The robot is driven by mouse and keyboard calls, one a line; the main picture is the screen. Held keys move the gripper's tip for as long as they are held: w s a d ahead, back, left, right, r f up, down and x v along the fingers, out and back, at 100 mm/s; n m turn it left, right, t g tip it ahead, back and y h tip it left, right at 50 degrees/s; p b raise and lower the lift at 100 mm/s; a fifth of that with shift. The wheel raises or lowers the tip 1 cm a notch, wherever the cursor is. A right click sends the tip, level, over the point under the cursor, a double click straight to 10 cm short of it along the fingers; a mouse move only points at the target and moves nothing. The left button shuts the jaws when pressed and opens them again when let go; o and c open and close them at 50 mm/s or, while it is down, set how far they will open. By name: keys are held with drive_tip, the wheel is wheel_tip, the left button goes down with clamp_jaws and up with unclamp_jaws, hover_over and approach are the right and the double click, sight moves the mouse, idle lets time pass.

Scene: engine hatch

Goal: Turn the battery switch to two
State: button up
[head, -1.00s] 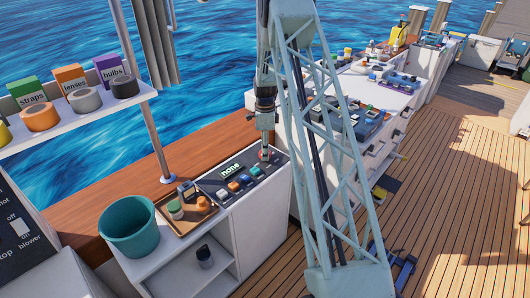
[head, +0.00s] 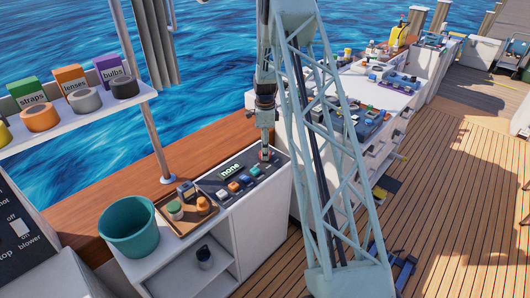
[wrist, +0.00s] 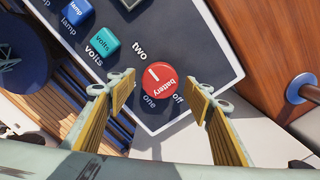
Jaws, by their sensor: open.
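The battery switch (wrist: 158,80) is a round red knob on a dark panel (wrist: 195,45), with "two", "one" and "off" printed around it. Its white mark sits on the upper left of the knob, on the side of the "two" label (wrist: 139,49); I cannot tell if it is exactly lined up. My gripper (wrist: 161,95) is open, with one yellow-padded finger to each side of the knob and a gap on both sides. In the head view the red knob (head: 265,155) shows small under my gripper (head: 264,149), at the panel's far end.
Teal and blue knobs, "volts" (wrist: 105,45) and "lamp" (wrist: 76,11), are beside the switch. A display (head: 231,170) reads "none". A tray (head: 180,228) with small items and a teal bucket (head: 128,228) stand nearer. A metal post (wrist: 303,88) stands beyond the panel.

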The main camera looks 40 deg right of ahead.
wheel_tip(320, 180, up, 11)
drive_tip(key=shift+f, duration=0.2)
idle(0.4)
drive_tip(key=shift+d, duration=0.1)
idle(0.6)
